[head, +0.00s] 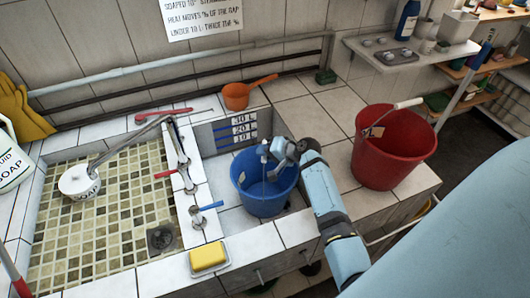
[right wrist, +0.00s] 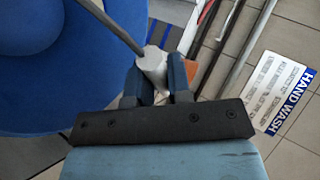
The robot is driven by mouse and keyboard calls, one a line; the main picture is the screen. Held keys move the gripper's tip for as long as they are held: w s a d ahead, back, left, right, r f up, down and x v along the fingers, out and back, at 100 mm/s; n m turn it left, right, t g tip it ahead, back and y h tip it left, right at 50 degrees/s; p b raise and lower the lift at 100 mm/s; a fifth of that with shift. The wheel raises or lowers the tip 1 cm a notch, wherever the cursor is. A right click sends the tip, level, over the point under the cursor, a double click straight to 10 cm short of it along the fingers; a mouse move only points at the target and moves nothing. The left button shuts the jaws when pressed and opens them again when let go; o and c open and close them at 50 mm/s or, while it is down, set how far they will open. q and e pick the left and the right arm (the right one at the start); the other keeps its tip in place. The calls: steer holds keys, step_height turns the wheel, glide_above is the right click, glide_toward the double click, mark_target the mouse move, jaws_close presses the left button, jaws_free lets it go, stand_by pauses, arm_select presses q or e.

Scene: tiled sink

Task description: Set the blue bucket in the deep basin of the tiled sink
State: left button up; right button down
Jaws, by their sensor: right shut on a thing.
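The blue bucket (head: 262,197) is upright within the deep basin (head: 228,213), below the rim. Whether its base touches the basin floor is hidden. My right gripper (head: 272,152) is above the bucket, shut on the white grip of its wire handle (head: 264,149). In the right wrist view, the fingers (right wrist: 158,78) close around the white handle grip (right wrist: 153,60), with the blue bucket wall (right wrist: 40,85) at the left. The tiled sink (head: 110,215) has a shallow tiled basin left of the deep one. My left gripper is not in view.
A red bucket (head: 372,165) stands on the right ledge. An orange dipper (head: 236,97) lies behind the basin, a yellow soap bar (head: 207,256) in front. Taps (head: 190,187) and a long spout line the left side. A sign (right wrist: 288,100) shows in the right wrist view.

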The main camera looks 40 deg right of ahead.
steer(key=shift+r, duration=0.1)
steer(key=c, duration=1.1)
jaws_free()
steer(key=shift+o, duration=0.2)
steer(key=shift+s+d, duration=0.1)
steer(key=shift+s, duration=0.05)
steer(key=v, duration=1.1)
steer(key=shift+s+r+b, duration=0.2)
steer(key=shift+s+b, duration=0.1)
steer(key=shift+b, duration=0.05)
